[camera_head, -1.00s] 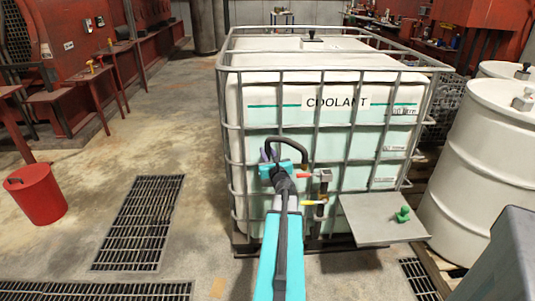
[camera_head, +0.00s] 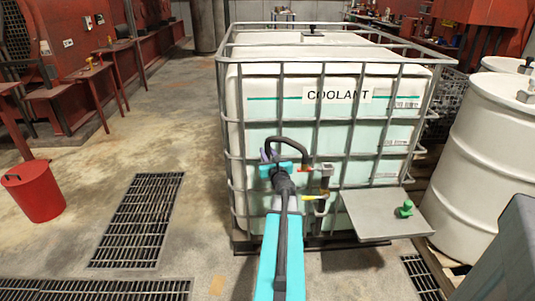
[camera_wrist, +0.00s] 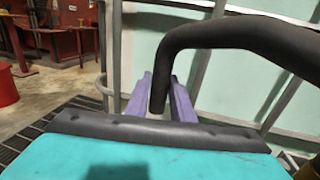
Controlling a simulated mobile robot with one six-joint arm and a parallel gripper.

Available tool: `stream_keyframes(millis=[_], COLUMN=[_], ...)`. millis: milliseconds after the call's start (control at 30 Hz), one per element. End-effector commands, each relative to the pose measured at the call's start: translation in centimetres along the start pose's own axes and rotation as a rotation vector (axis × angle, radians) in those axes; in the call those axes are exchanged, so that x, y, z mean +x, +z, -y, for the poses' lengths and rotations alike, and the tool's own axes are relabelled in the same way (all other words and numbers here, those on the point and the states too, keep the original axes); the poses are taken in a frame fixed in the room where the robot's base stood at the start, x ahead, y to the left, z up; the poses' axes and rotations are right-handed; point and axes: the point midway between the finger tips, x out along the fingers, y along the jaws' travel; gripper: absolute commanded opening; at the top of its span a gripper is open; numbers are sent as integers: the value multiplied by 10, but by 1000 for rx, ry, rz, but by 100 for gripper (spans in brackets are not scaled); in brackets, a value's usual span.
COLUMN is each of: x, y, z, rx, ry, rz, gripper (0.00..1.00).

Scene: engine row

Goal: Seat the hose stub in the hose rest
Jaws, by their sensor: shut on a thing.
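The hose stub is a black curved hose (camera_head: 291,140) that arches in front of the coolant tank. In the wrist view the black hose (camera_wrist: 240,37) comes in from the right, bends over, and its end hangs down between two purple fingers. My gripper (camera_head: 270,157), with the same purple fingers in the wrist view (camera_wrist: 160,103), is shut on this end. The hose's other end drops near a pipe with valves (camera_head: 325,180) on the tank front. I cannot pick out the hose rest for certain; my arm and gripper hide part of the tank front.
The caged white coolant tank (camera_head: 262,112) fills the middle. A grey plate (camera_head: 370,218) with a green fitting (camera_head: 404,209) sticks out at its lower right. White drums (camera_head: 490,155) stand to the right. A red bucket (camera_head: 33,195) and open floor lie left.

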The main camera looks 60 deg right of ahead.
Motion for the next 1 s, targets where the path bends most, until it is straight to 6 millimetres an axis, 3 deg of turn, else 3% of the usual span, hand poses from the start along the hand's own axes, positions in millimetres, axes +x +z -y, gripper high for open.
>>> stream_keyframes(millis=[1000], x=[0], y=[-30], z=[1], rx=[-1], ry=[0], rz=[2], gripper=[0])
